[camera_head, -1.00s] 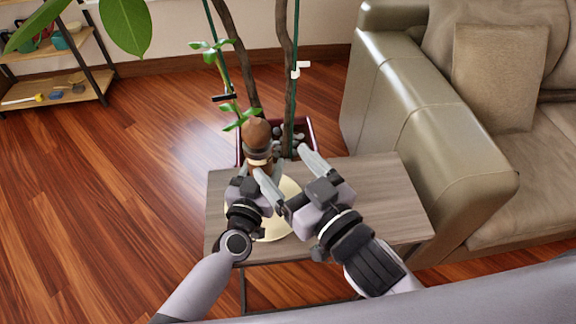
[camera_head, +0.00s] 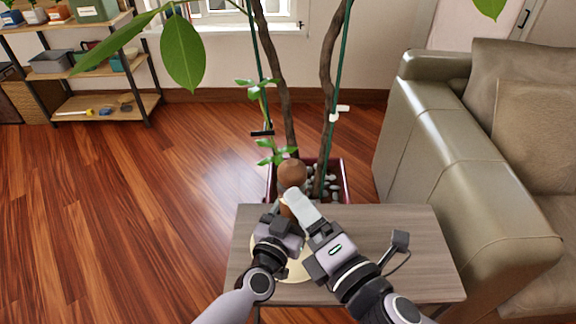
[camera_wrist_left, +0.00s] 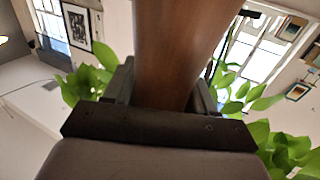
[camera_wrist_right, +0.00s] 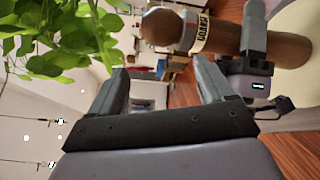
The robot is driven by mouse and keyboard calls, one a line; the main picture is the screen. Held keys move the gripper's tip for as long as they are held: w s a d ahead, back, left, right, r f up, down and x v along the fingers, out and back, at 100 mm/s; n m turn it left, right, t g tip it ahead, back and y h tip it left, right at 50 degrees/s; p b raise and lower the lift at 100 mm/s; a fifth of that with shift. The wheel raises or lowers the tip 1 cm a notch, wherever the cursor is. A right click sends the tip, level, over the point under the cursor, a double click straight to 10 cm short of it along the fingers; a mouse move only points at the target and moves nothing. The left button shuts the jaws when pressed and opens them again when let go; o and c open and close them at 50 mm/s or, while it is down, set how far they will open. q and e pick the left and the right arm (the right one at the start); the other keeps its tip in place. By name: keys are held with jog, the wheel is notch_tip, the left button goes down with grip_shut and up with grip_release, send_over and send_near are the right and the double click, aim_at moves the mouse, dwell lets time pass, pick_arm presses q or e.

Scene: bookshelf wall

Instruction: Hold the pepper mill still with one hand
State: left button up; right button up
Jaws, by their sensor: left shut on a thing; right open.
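The pepper mill (camera_head: 291,173) is brown wood with a round knob and a pale lettered band, clear in the right wrist view (camera_wrist_right: 194,32). It stands on a pale round board (camera_head: 303,271) on the side table. My left gripper (camera_head: 284,212) is shut on the mill's body; the left wrist view shows the wooden shaft (camera_wrist_left: 178,50) between its jaws. My right gripper (camera_head: 301,207) is open beside the mill, just right of its upper part in the head view. In the right wrist view its spread fingers (camera_wrist_right: 161,72) have nothing between them. My grippers hide the mill's lower body in the head view.
The grey wood side table (camera_head: 425,255) has free room on its right. A potted plant (camera_head: 333,180) stands close behind it, with stems and leaves rising. A leather sofa (camera_head: 460,180) is at the right. A shelf (camera_head: 105,105) stands far left, with open floor before it.

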aim_at(288, 168)
jog(key=w+a+n, duration=0.1)
jog(key=w+n, duration=0.2)
jog(key=n, duration=0.1)
jog(key=w+a+n, duration=0.1)
jog(key=w+n, duration=0.3)
jog(key=n, duration=0.1)
jog(key=w+a+n, duration=0.1)
jog(key=w+n, duration=0.3)
jog(key=shift+w+a+f+n+t+h, duration=0.1)
jog(key=shift+n+t+h, duration=0.2)
jog(key=shift+t, duration=0.1)
jog(key=c, duration=1)
